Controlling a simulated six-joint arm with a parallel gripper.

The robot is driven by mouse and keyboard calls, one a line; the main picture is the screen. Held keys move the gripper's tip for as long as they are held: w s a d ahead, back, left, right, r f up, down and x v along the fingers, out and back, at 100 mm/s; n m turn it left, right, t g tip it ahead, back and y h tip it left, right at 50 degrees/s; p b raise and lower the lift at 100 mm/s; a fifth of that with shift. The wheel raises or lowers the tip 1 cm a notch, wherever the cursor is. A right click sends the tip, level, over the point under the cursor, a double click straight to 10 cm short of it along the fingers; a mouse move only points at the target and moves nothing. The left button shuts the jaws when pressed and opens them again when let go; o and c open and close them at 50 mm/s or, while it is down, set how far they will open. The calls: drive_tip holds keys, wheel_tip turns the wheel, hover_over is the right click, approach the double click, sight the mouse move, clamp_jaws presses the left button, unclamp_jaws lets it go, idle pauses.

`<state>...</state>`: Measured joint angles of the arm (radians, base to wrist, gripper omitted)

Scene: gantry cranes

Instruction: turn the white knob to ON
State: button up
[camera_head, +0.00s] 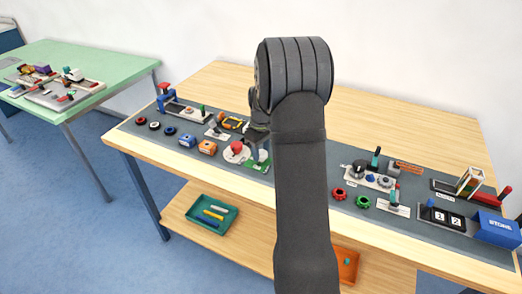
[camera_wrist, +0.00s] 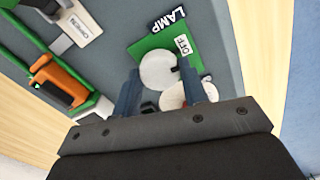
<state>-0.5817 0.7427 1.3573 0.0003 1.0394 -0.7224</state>
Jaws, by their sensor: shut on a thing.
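The white knob (camera_wrist: 158,70) sits on a green plate (camera_wrist: 147,45) with a LAMP label (camera_wrist: 166,20) and an OFF label (camera_wrist: 184,44). A dark mark on the knob's edge faces the OFF label. My gripper (camera_wrist: 158,70) has one blue finger on each side of the knob and is shut on it. No ON label is visible. In the head view the green plate (camera_head: 259,164) shows below my gripper; the knob is mostly hidden there by my arm.
A round white base with a red top (camera_head: 236,149) stands close left of the green plate. Blue (camera_head: 187,140) and orange (camera_head: 207,147) blocks are further left. Several devices fill the mat's right side. The wooden strip behind is clear.

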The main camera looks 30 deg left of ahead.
drive_tip(key=shift+m, duration=0.3)
drive_tip(key=m, duration=0.3)
drive_tip(key=shift+m, duration=0.3)
drive_tip(key=m, duration=0.4)
drive_tip(key=shift+m, duration=0.3)
drive_tip(key=m, duration=0.9)
drive_tip(key=o, duration=1)
drive_tip(key=shift+c, duration=0.2)
drive_tip(key=shift+r, duration=0.1)
